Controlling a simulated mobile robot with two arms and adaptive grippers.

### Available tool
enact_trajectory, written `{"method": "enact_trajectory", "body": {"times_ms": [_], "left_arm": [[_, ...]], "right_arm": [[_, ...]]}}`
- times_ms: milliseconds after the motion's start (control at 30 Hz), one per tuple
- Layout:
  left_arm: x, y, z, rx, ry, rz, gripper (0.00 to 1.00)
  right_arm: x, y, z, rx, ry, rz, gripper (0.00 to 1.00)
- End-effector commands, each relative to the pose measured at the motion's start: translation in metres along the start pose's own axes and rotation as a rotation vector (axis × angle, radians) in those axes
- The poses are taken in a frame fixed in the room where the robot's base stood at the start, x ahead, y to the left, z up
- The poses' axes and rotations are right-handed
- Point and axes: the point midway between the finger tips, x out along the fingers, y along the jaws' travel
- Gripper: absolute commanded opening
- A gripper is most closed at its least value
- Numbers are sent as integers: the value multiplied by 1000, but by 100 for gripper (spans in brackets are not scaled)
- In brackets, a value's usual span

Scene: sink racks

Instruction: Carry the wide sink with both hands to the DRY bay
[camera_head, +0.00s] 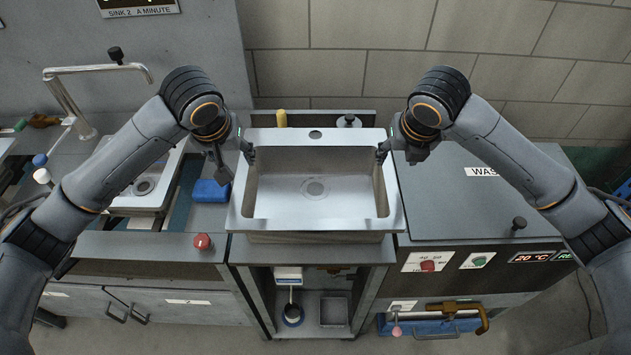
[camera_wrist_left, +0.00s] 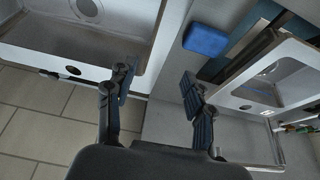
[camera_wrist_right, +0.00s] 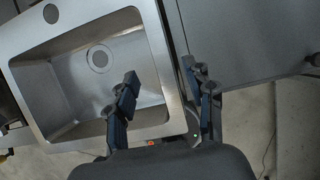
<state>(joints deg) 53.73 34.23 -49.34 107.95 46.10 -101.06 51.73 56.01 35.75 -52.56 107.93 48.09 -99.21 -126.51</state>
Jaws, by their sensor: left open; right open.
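The wide sink (camera_head: 315,224) is a grey metal basin with a drain and one tap hole. It sits level at the middle of the counter in the head view. My left gripper (camera_head: 235,158) is open at its left rim, with one finger on the basin side and one outside. My right gripper (camera_head: 398,153) is open at its right rim in the same way. The sink also shows in the left wrist view (camera_wrist_left: 70,45) and the right wrist view (camera_wrist_right: 150,60). Whether the fingers touch the rim is unclear. No DRY label is readable.
A blue sponge (camera_head: 210,191), a red knob (camera_head: 203,241) and another sink (camera_head: 150,190) are on the left. A yellow object (camera_head: 281,118) stands behind the wide sink.

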Motion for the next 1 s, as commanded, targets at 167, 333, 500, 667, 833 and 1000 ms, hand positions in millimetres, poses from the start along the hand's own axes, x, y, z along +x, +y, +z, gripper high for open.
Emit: {"method": "enact_trajectory", "body": {"times_ms": [167, 333, 500, 667, 833, 1000], "left_arm": [[37, 0, 1, -1, -4, -2, 53], [67, 0, 1, 0, -2, -1, 53], [87, 0, 0, -1, 0, -1, 53], [95, 0, 0, 1, 0, -1, 53], [96, 0, 0, 1, 1, 0, 53], [96, 0, 0, 1, 1, 0, 43]], "right_arm": [[38, 0, -2, 0, 5, -1, 53], [67, 1, -1, 0, 3, 1, 53], [87, 0, -1, 0, 2, 0, 53], [95, 0, 0, -1, 0, 0, 53], [96, 0, 0, -1, -1, 0, 53], [96, 0, 0, -1, 0, 0, 43]]}}
